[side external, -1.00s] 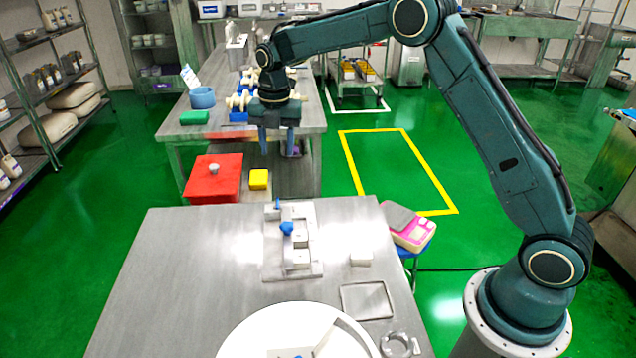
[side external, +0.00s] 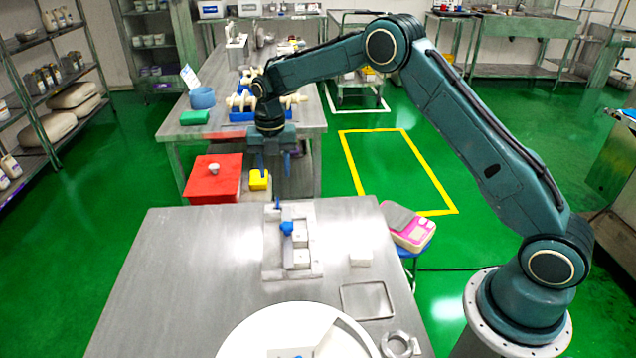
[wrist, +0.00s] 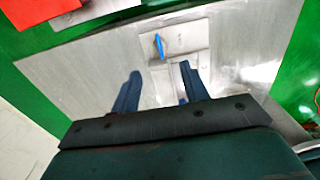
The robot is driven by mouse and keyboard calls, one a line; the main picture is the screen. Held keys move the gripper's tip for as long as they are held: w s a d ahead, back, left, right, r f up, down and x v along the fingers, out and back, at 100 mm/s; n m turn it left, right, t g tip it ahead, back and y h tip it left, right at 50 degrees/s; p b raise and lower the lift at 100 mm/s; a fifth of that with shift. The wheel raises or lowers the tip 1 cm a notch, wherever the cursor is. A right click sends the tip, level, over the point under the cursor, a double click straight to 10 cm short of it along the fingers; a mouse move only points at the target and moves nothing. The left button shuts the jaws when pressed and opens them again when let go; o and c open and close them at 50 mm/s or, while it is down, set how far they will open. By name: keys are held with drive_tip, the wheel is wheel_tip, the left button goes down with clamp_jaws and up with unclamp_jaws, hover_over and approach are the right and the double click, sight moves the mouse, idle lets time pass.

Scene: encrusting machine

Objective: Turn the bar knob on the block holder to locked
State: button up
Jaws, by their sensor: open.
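The pale block holder (side external: 272,265) lies on the near steel table. A slim blue bar knob (side external: 278,203) stands at its far end; in the wrist view the bar knob (wrist: 159,46) looks long and narrow, lying nearly along the picture's vertical. A rounder blue piece (side external: 287,228) sits nearer the holder's middle; part of a blue piece also shows between my fingers in the wrist view (wrist: 183,101). My gripper (side external: 272,168) is open and empty, pointing down, above and apart from the bar knob. I cannot read any lock marking.
A red box (side external: 208,182) and a yellow block (side external: 259,180) are beyond the table's far edge. A small white block (side external: 361,258), a rectangular frame (side external: 367,300) and a white round dish (side external: 265,335) are on the table. Its left side is clear.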

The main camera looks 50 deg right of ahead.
sight(278, 202)
wheel_tip(278, 202, down, 10)
drive_tip(key=shift+f, duration=0.1)
idle(0.4)
clamp_jaws()
